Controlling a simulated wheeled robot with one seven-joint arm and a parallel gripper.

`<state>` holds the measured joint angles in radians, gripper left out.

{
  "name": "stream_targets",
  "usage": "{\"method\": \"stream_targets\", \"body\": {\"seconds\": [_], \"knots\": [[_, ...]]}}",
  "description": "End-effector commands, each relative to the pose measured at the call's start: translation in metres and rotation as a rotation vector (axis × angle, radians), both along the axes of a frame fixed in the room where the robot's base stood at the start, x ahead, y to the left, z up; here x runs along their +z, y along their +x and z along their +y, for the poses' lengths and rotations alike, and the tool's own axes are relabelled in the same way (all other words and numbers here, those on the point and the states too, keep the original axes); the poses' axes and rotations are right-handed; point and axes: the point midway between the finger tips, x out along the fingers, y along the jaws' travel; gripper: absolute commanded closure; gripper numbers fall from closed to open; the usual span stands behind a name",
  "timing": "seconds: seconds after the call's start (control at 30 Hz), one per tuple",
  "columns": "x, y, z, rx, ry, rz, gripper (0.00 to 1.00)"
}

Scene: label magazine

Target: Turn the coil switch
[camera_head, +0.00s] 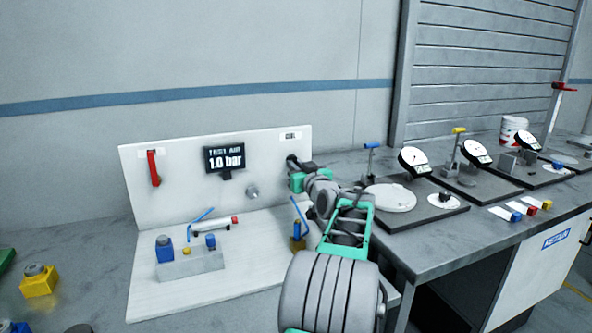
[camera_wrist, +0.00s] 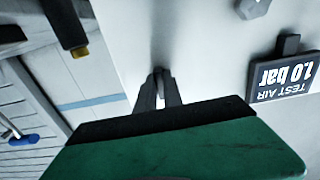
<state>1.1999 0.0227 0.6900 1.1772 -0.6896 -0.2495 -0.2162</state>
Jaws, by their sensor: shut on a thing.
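The upright white panel (camera_head: 180,200) carries a small label (camera_head: 291,136) at its upper right that seems to read COIL. My gripper (camera_head: 292,162) is at the panel just below that label. In the wrist view, which looks upside down, the two dark fingers (camera_wrist: 161,88) are close together against the panel, closed around a small grey part, taken to be the coil switch (camera_wrist: 160,76). The fingers hide most of it, so its turn position cannot be seen.
A display (camera_head: 224,158) reads 1.0 bar, with a grey knob (camera_head: 252,192) below it. A red lever (camera_head: 153,168) hangs at the panel's left. A grey block with blue parts (camera_head: 190,264) stands on the white base. Dial gauges (camera_head: 414,161) stand on the right bench.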

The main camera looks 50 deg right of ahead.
Motion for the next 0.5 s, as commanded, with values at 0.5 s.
{"method": "stream_targets", "body": {"seconds": [0.5], "knots": [[0.0000,-0.0002,-0.0003,-0.001,0.000,0.000,0.67]]}}
